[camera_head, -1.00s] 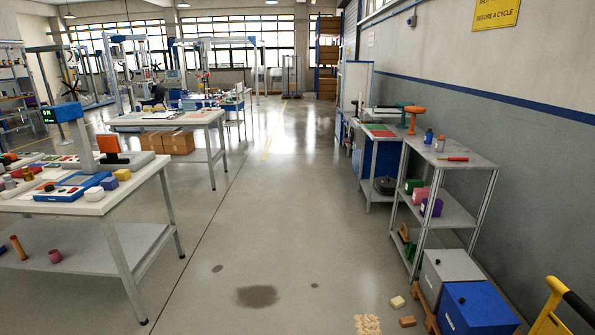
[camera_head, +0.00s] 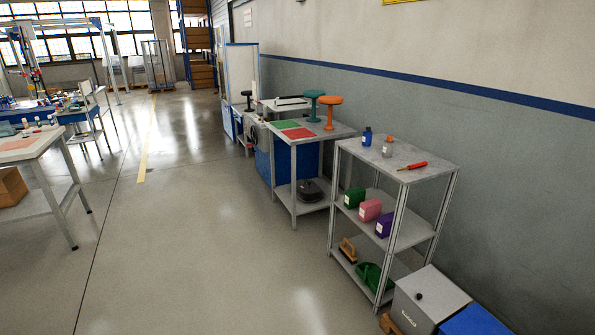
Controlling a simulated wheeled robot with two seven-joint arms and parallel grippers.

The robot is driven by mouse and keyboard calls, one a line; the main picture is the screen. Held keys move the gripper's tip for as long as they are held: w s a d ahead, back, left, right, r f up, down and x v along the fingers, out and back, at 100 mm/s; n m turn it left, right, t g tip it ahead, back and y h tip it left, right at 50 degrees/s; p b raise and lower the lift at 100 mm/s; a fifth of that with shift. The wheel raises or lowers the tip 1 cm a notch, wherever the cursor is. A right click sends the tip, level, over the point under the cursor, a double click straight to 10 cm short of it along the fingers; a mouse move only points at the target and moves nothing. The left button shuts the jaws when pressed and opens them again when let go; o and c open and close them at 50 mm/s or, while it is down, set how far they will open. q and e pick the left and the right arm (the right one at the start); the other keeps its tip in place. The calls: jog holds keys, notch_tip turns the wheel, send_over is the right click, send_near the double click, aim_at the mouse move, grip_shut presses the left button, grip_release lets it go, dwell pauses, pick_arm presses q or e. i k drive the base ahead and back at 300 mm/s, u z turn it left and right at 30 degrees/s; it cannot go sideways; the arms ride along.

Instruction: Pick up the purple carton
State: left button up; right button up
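The purple carton (camera_head: 384,225) stands on the middle shelf of a grey metal shelf rack (camera_head: 411,228), right of centre. It has a white label on its front. It is the nearest of three cartons in a row, beside a pink carton (camera_head: 370,209), with a green carton (camera_head: 354,196) farther along. The rack's top board is above them. Neither of my grippers is in view, so their state and distance to the carton do not show.
On the rack's top are a blue bottle (camera_head: 367,137), a grey bottle (camera_head: 387,148) and a red-handled tool (camera_head: 412,165). A grey box (camera_head: 430,298) and a blue box (camera_head: 474,321) stand at the rack's near end. The floor (camera_head: 220,240) left of the rack is open.

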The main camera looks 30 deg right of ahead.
aim_at(384, 222)
jog(key=z, duration=0.4)
jog(key=i, duration=1.2)
jog(key=z, duration=1.85)
jog(key=i, duration=1)
jog(key=z, duration=0.9)
